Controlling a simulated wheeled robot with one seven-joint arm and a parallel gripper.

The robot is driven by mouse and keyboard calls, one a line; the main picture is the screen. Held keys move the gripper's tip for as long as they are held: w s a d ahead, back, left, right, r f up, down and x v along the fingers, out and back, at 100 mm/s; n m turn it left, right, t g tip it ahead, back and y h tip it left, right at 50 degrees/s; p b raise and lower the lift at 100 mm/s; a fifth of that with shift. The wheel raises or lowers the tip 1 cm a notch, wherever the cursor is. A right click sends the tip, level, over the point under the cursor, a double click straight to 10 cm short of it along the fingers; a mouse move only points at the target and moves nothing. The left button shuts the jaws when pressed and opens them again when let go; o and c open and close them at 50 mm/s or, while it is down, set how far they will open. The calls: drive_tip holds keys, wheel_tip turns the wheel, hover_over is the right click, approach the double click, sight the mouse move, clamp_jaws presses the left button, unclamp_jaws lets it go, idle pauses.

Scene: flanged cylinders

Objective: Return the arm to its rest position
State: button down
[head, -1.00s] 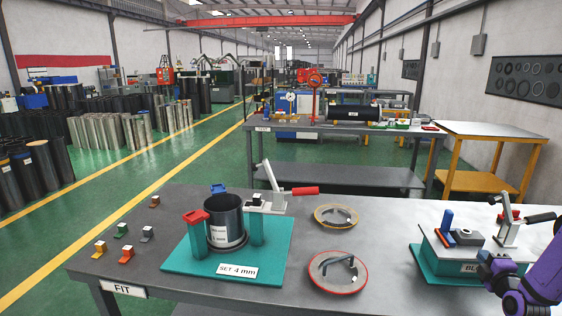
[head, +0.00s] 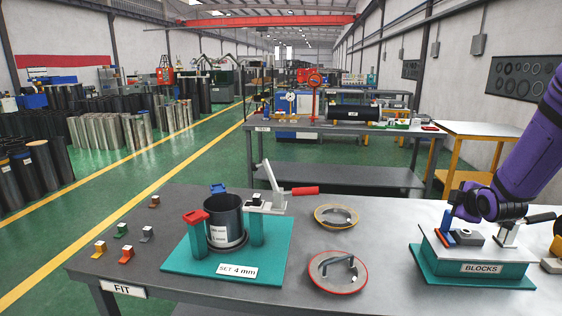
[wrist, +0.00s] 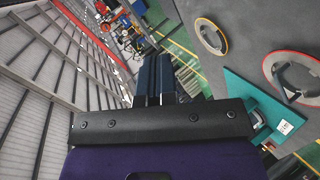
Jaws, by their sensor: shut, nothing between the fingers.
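My gripper (wrist: 156,75) shows in the wrist view as two dark blue fingers side by side, shut with nothing between them. In the head view my purple arm comes in from the right edge, and its wrist hangs over the teal stand marked BLOCKS (head: 480,281). The fingertips are hard to tell apart there from the blue block on the stand. In the wrist view the fingers point out over the floor, away from the bench top.
A black flanged cylinder (head: 225,219) stands upright on the teal SET 4 mm plate (head: 190,262), beside a red-handled clamp (head: 290,192). Several small coloured blocks sit at the left.

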drive_tip(key=s+a+r+m+g, duration=0.25)
drive_tip(key=s+a+r, duration=0.25)
drive_tip(key=a+r, duration=0.3)
drive_tip(key=s+a+r+m+g+y, duration=0.1)
drive_tip(key=s+a+r+m, duration=0.2)
drive_tip(key=s+a, duration=0.2)
drive_tip(key=s+a+r+m+g+y, duration=0.1)
drive_tip(key=s+a, duration=0.4)
drive_tip(key=s, duration=0.7)
drive_tip(key=s+a+r+m+g, duration=0.2)
drive_tip(key=s+a+r+m, duration=0.2)
drive_tip(key=s, duration=0.4)
drive_tip(key=shift+s+a+r+m+y, duration=0.35)
drive_tip(key=shift+a+m, duration=0.2)
drive_tip(key=shift+a, duration=0.35)
drive_tip(key=shift+w+d, duration=0.1)
drive_tip(key=shift+d, duration=0.05)
idle(1.5)
